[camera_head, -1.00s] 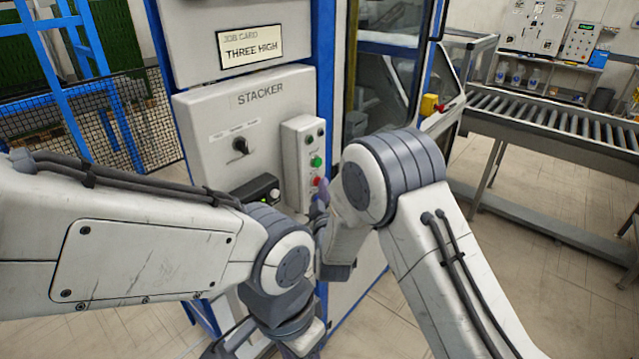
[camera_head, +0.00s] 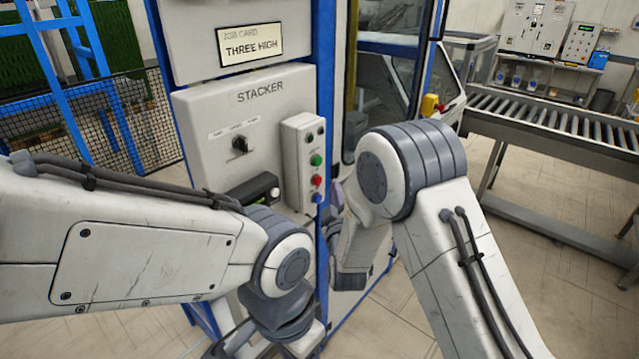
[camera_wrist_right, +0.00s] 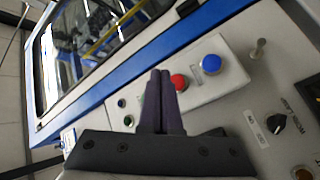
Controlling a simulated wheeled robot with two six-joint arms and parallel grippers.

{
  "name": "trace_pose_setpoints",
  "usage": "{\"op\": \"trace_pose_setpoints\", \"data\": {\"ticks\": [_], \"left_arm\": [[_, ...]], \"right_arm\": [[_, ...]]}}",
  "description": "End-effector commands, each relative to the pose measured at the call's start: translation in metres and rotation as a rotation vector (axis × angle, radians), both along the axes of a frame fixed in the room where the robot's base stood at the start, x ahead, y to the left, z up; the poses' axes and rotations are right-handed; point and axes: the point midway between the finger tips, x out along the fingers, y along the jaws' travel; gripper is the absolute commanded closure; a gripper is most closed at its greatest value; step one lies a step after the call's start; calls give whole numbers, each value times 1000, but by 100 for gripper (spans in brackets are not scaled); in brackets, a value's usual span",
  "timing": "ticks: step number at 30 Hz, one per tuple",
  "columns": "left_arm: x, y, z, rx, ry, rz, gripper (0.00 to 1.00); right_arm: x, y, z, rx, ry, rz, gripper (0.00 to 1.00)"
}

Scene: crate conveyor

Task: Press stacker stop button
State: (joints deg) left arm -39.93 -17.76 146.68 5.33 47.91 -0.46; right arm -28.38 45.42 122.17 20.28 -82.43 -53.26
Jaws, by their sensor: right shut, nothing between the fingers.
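The stacker's grey button box (camera_head: 301,165) is on the right of the STACKER panel (camera_head: 215,125). It has a green button (camera_head: 316,160), a red button (camera_head: 316,181) below it and a blue button (camera_head: 317,198) lowest. My right gripper (camera_head: 337,195) is just right of the box, apart from the buttons, partly hidden by its own arm. In the right wrist view its purple fingers (camera_wrist_right: 160,73) are together and empty; their tips appear beside the red button (camera_wrist_right: 180,82), with the blue button (camera_wrist_right: 211,63) farther right. My left arm's gripper is out of view.
A black selector knob (camera_head: 240,145) and a dark device (camera_head: 253,189) are on the panel left of the button box. A blue frame post (camera_head: 325,90) runs beside the panel. A roller conveyor (camera_head: 550,118) stands at the right, with open floor before it.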

Motion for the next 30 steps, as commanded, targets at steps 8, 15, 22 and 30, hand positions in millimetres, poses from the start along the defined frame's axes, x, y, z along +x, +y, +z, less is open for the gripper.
{"op": "trace_pose_setpoints", "data": {"ticks": [8,15,22,30], "left_arm": [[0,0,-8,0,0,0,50],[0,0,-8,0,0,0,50],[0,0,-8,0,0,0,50],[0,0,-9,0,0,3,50]], "right_arm": [[-16,-22,-1,0,0,0,100],[-20,-26,0,0,0,1,100],[-19,-26,0,0,0,1,100],[-19,-25,0,1,2,1,100]]}}
